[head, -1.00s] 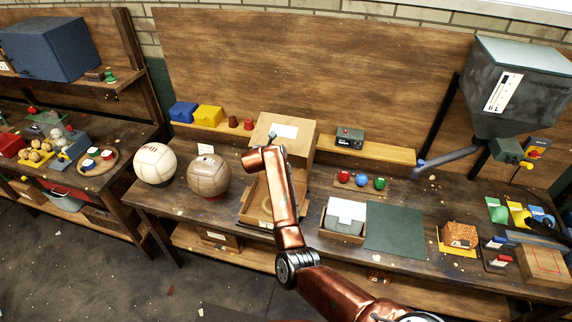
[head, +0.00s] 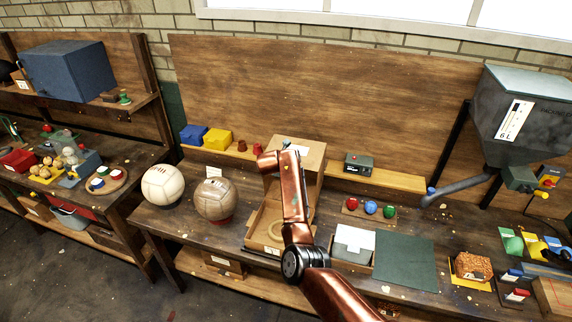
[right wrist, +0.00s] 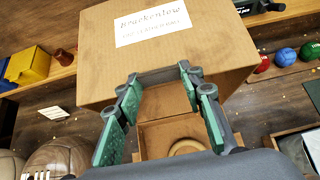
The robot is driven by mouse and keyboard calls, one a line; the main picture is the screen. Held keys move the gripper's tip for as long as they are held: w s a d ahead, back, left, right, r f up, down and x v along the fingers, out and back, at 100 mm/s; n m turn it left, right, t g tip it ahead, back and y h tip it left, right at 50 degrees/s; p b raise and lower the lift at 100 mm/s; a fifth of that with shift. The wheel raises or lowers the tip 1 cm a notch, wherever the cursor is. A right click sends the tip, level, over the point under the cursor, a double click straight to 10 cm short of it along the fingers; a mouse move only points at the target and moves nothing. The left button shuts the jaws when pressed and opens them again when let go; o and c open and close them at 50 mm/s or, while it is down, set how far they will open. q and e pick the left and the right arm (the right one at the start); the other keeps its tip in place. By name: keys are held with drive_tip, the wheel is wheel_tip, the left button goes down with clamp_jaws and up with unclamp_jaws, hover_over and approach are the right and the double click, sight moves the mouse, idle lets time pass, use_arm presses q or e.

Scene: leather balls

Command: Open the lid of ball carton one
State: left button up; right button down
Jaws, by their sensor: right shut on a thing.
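The ball carton is brown cardboard, its open tray (head: 258,238) on the bench in the head view. Its lid (head: 312,160) stands raised at the back, with a white label. In the right wrist view the lid (right wrist: 205,50) fills the upper middle, its label reading "Brackenlow". The tray's inside (right wrist: 165,130) shows below, with a pale ring (right wrist: 187,146) in it. My right gripper (right wrist: 160,76) is shut on the lid at its lower edge, with green-padded fingers on either side of the tray view. In the head view my copper arm hides part of the carton. My left gripper is out of view.
A white ball (head: 162,186) and a brown ball (head: 214,200) stand left of the carton. A grey-and-white box (head: 353,243) and a dark green mat (head: 405,262) lie to its right. Small coloured balls (head: 370,208) sit behind on a wooden strip.

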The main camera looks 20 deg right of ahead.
drive_tip(key=c, duration=1.7)
unclamp_jaws()
drive_tip(key=shift+r, duration=0.2)
drive_tip(key=o, duration=0.4)
drive_tip(key=shift+f, duration=0.1)
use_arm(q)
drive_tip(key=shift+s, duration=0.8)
use_arm(e)
drive_tip(key=shift+o, duration=0.2)
drive_tip(key=v, duration=1.2)
drive_tip(key=shift+c, duration=0.5)
